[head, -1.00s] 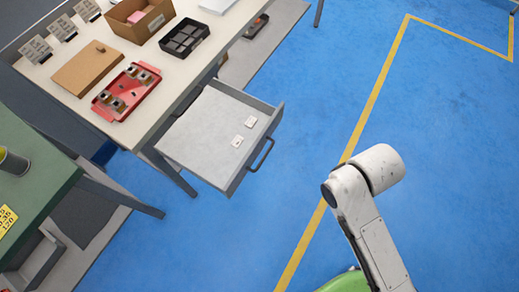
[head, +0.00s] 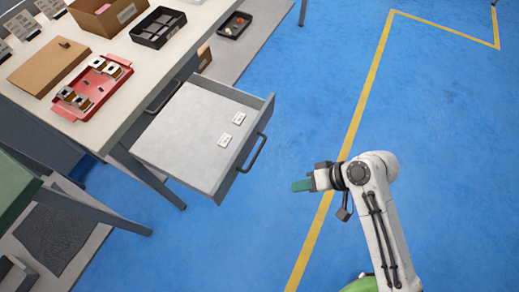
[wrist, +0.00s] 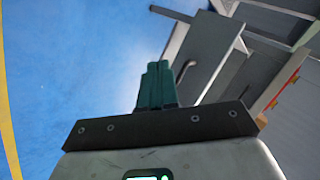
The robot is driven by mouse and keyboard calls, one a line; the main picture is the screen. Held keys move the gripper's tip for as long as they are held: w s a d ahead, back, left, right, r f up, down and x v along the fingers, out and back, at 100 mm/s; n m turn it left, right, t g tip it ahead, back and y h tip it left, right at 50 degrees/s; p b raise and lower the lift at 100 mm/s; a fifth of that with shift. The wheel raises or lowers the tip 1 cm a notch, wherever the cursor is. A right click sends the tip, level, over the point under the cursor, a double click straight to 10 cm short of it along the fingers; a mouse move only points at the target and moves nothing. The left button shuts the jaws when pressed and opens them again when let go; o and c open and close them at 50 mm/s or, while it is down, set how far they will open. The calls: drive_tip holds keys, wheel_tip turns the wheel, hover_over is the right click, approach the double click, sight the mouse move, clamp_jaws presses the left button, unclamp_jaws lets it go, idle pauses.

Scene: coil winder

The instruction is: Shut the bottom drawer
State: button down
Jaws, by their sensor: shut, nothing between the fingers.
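One drawer (head: 185,135) is pulled far out from under the workbench, and its pale inside faces up. Two small white labelled pieces (head: 232,129) lie in it near the front. Its dark bar handle (head: 254,154) is on the front panel, facing right. My gripper (head: 296,185), with green fingers, is shut and empty. It is to the right of and below the handle, apart from it, pointing left. In the wrist view the shut fingers (wrist: 157,68) show beside the drawer front (wrist: 212,50) and handle (wrist: 185,68), without clear contact.
The workbench (head: 120,110) holds a red tray (head: 92,88), a brown board (head: 47,68), a cardboard box (head: 108,12) and a black divided tray (head: 158,27). A green table (head: 15,185) stands at left. The blue floor (head: 320,80) right of the drawer is open.

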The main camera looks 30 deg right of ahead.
drive_tip(key=w+d+f+m+t+y+b, duration=0.2)
drive_tip(key=w+f+m+t+b, duration=0.25)
drive_tip(key=b, duration=0.25)
drive_tip(key=m+t+b, duration=0.4)
drive_tip(key=t, duration=0.2)
approach(251, 136)
drive_tip(key=shift+n, duration=0.25)
drive_tip(key=b+x, duration=0.1)
drive_tip(key=x, duration=0.6)
drive_tip(key=shift+s, duration=0.1)
drive_tip(key=shift+w+a+r, duration=0.1)
drive_tip(key=shift+w+a, duration=0.15)
drive_tip(key=shift+w, duration=0.2)
drive_tip(key=b+x, duration=0.2)
drive_tip(key=x, duration=0.7)
drive_tip(key=b+x, duration=0.2)
drive_tip(key=x, duration=0.7)
drive_tip(key=b+x, duration=0.2)
drive_tip(key=x, duration=0.8)
drive_tip(key=shift+s+a, duration=0.1)
drive_tip(key=shift+a, duration=0.25)
drive_tip(key=shift+w+a, duration=0.25)
drive_tip(key=shift+w, duration=0.25)
drive_tip(key=shift+w+r, duration=0.1)
drive_tip(key=shift+r, duration=0.15)
